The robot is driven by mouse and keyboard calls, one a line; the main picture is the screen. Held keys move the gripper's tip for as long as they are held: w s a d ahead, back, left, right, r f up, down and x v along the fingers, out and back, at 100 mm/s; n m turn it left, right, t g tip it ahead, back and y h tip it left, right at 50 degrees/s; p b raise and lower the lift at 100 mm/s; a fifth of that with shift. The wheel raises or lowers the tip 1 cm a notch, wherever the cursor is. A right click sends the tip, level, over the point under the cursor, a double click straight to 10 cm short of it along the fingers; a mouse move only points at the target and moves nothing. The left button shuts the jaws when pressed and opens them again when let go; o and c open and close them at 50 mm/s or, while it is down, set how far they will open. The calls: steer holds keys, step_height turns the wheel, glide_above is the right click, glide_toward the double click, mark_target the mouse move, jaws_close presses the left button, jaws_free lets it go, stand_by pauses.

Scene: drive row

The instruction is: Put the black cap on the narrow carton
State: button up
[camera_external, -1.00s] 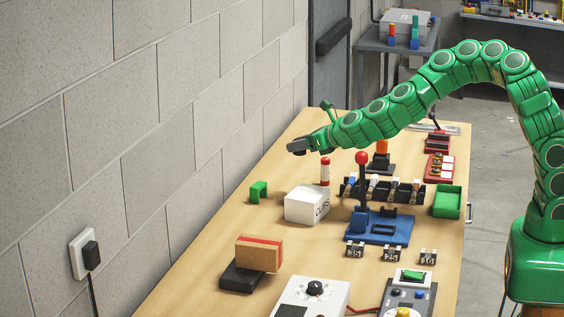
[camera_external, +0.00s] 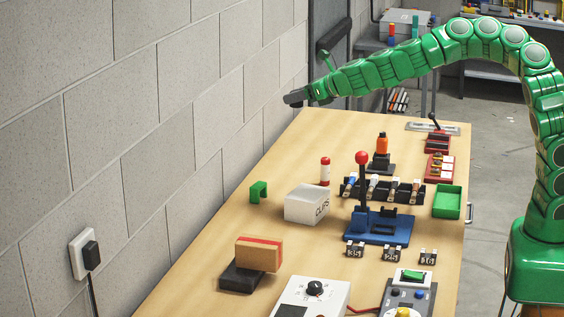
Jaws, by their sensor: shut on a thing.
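My gripper (camera_external: 304,95) is at the end of the raised green arm, at the far left of the table and well above it. It is shut on a small dark thing (camera_external: 291,99), which looks like the black cap; its shape is hard to make out at this size. I cannot tell for sure which box is the narrow carton. A brown carton with a red stripe (camera_external: 258,254) lies on a flat black box (camera_external: 240,277) at the near left. A white box marked CLIPS (camera_external: 306,204) stands mid-table. My gripper is far from both.
A red-and-white post (camera_external: 325,171), a green bracket (camera_external: 259,191), a blue base with a red-knobbed lever (camera_external: 378,227), an orange-topped bottle (camera_external: 382,146) and a green tray (camera_external: 447,202) stand on the table. The block wall (camera_external: 150,120) runs along the left.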

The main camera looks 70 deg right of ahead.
steer(key=a+n+y, duration=0.5)
steer(key=a+y, duration=0.1)
steer(key=a, duration=0.8)
steer(key=s+a+n+g+y, duration=0.55)
steer(key=s+a, duration=0.25)
steer(key=a, duration=0.5)
steer(key=s+a+n+g+y, duration=0.4)
steer(key=s+a+n, duration=0.3)
steer(key=a, duration=0.6)
steer(key=m, duration=0.1)
glide_above(258, 244)
steer(key=s, duration=0.1)
steer(key=shift+t, duration=0.25)
step_height(258, 244, down, 14)
steer(key=shift+d+r, duration=0.15)
steer(key=shift+r, duration=0.05)
steer(key=shift+w+a+f, duration=0.25)
steer(key=shift+w+f, duration=0.2)
steer(key=shift+f, duration=1.7)
steer(key=shift+f, duration=0.1)
